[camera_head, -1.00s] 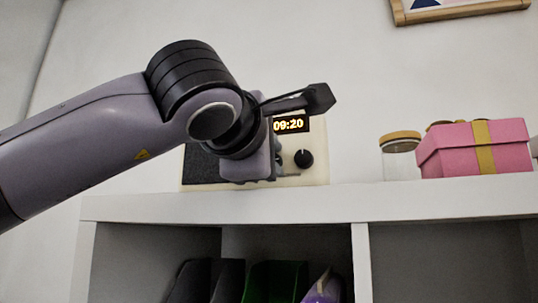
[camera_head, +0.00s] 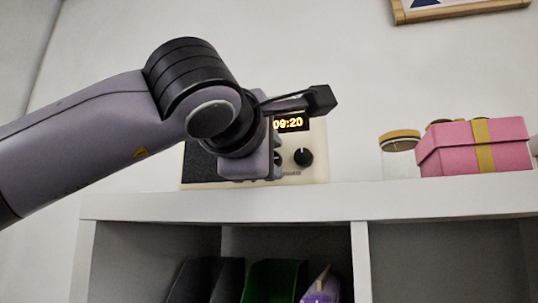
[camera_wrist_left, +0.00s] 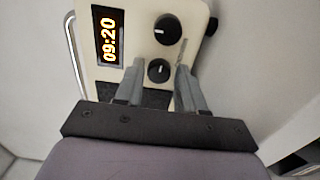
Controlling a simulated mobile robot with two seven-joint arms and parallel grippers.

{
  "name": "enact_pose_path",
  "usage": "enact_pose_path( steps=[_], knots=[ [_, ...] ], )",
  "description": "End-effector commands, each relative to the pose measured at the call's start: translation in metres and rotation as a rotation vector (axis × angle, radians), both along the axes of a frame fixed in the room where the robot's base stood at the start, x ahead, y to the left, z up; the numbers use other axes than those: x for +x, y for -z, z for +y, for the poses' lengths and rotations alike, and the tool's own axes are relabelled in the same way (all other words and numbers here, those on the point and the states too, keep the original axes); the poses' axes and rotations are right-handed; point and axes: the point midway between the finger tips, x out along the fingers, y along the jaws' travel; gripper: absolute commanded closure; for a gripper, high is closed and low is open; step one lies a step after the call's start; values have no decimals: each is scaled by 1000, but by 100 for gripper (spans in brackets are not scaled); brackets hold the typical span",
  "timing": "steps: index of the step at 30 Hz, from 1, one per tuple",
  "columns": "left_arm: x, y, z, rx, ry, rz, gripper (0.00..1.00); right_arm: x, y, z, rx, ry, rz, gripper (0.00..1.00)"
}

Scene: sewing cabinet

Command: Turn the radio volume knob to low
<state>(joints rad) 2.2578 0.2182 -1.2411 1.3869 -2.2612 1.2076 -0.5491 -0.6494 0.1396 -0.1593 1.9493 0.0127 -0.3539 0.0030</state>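The cream radio (camera_head: 312,175) stands on the white shelf top, its lit display (camera_head: 291,123) reading 09:20. Its right knob (camera_head: 303,157) is black with a white pointer line and is uncovered; it also shows in the left wrist view (camera_wrist_left: 167,28). A second, black knob (camera_wrist_left: 159,70) with a white mark sits between the fingers of my left gripper (camera_wrist_left: 160,74) in the left wrist view. The fingers stand apart with visible gaps beside that knob; I cannot tell any contact. In the head view my left wrist hides much of the radio's middle. My right gripper is not in view.
A glass jar (camera_head: 400,160) with a tan lid and a pink gift box (camera_head: 475,150) with a yellow ribbon stand right of the radio. Shelf top (camera_head: 350,200) between radio and jar is clear. Dark and green holders (camera_head: 272,282) sit in the compartment below.

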Motion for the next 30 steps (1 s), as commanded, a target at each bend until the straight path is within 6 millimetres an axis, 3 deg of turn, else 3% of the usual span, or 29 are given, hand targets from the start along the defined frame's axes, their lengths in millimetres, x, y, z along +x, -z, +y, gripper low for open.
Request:
enact_pose_path(
  steps=[15, 30],
  knots=[
    [-64, 1, 21, -1, 1, -3, 61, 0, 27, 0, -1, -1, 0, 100],
    [-67, 0, 22, 0, 1, -1, 61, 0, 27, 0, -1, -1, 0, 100]
  ],
)
